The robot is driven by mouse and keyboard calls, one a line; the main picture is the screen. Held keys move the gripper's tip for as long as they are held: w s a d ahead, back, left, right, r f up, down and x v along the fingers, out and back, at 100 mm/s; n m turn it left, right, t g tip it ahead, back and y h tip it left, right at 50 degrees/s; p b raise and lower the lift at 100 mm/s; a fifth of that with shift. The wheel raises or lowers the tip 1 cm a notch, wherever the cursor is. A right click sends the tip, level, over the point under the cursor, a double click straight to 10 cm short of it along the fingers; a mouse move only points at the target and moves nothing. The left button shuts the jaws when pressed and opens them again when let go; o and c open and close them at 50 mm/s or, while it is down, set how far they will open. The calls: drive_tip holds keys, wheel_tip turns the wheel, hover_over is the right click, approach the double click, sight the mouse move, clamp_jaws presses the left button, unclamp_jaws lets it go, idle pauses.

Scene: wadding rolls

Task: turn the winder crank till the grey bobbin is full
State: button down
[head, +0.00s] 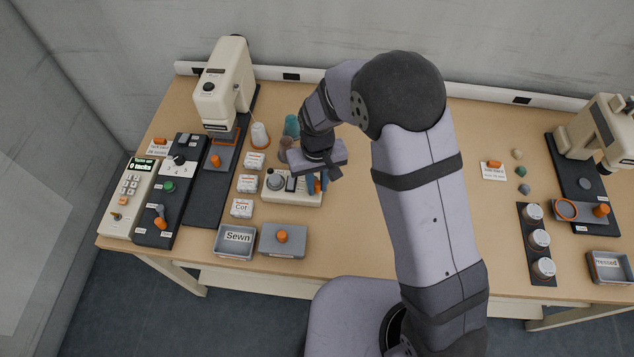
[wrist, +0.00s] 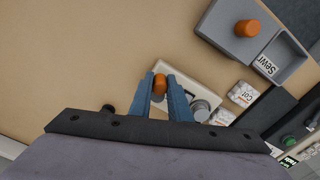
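The winder (head: 301,198) is a low cream box near the table's middle left. A round grey piece (head: 275,182), seemingly the grey bobbin, sits on its left part; it also shows in the wrist view (wrist: 200,109). I cannot tell how full it is. The winder's orange crank knob (wrist: 160,84) stands between the blue fingers of my gripper (wrist: 161,90). The fingers lie close against both sides of the knob, with no clear gap, so my gripper appears shut on it. In the head view my gripper (head: 318,182) hides part of the winder's right end.
White labelled blocks (head: 242,208) stand left of the winder. Thread cones (head: 291,126) stand behind it. The Sewn tray (head: 234,249) and a grey box with an orange knob (head: 283,242) lie in front. A cream sewing machine (head: 224,85) stands behind left. Table right of the winder is clear.

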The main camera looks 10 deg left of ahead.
drive_tip(key=shift+a+m, duration=0.1)
drive_tip(key=shift+m, duration=0.3)
drive_tip(key=m, duration=0.1)
drive_tip(key=a+m, duration=0.1)
drive_tip(key=m, duration=0.3)
drive_tip(key=a+m, duration=0.1)
drive_tip(key=m, duration=0.2)
drive_tip(key=shift+w+a+m+b, duration=0.1)
drive_tip(key=shift+a+m+b, duration=0.15)
drive_tip(key=shift+m+b, duration=0.05)
drive_tip(key=m, duration=0.3)
drive_tip(key=a+m, duration=0.1)
drive_tip(key=shift+w+m, duration=0.3)
drive_tip(key=shift+w, duration=0.1)
drive_tip(key=shift+w+a+m+b, duration=0.15)
drive_tip(key=shift+w+m, duration=0.05)
drive_tip(key=shift+m, duration=0.75)
drive_tip(key=shift+w+a+m+b, duration=0.15)
drive_tip(key=shift+w+m, duration=0.05)
drive_tip(key=shift+m, duration=0.75)
drive_tip(key=c, duration=1.8)
unclamp_jaws()
drive_tip(key=shift+c, duration=0.2)
